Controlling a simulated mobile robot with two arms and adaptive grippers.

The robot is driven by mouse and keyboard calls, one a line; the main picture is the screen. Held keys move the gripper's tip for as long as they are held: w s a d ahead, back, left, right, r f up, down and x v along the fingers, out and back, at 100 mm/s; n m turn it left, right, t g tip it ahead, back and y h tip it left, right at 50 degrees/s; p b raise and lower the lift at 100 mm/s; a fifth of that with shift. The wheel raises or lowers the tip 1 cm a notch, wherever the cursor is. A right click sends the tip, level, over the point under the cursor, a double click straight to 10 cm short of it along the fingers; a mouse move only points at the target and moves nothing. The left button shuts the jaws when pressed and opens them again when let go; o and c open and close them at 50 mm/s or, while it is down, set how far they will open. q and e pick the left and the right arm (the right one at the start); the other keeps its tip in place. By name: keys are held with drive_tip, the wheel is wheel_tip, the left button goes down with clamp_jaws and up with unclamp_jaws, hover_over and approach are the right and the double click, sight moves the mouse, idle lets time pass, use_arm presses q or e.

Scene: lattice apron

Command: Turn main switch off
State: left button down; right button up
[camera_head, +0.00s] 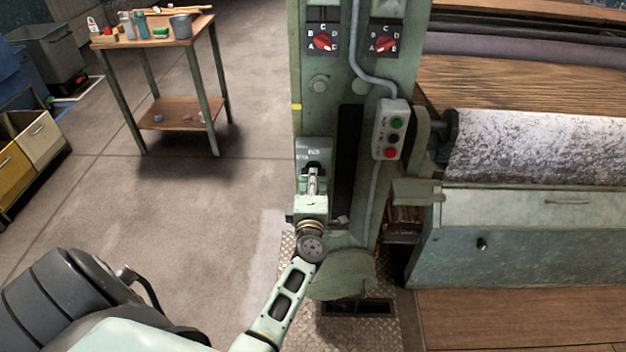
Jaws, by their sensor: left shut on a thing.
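The main switch (313,150) is a grey box on the front of the green machine column, left of a dark vertical slot. A dark part, apparently its handle, shows low on the box. My left gripper (313,174) reaches up to it from below and is shut on this dark part. The gripper hides the lower part of the switch, so the handle's exact position cannot be told. My right gripper is not in view.
Two red rotary knobs (322,42) (383,44) sit higher on the column (345,90). A push-button box (391,129) hangs at its right on a grey conduit. A roller machine (540,145) fills the right. A small table (150,38) stands back left; the floor between is clear.

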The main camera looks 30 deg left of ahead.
use_arm(q)
drive_tip(key=shift+f, duration=0.1)
idle(0.3)
drive_tip(key=c, duration=1.8)
unclamp_jaws()
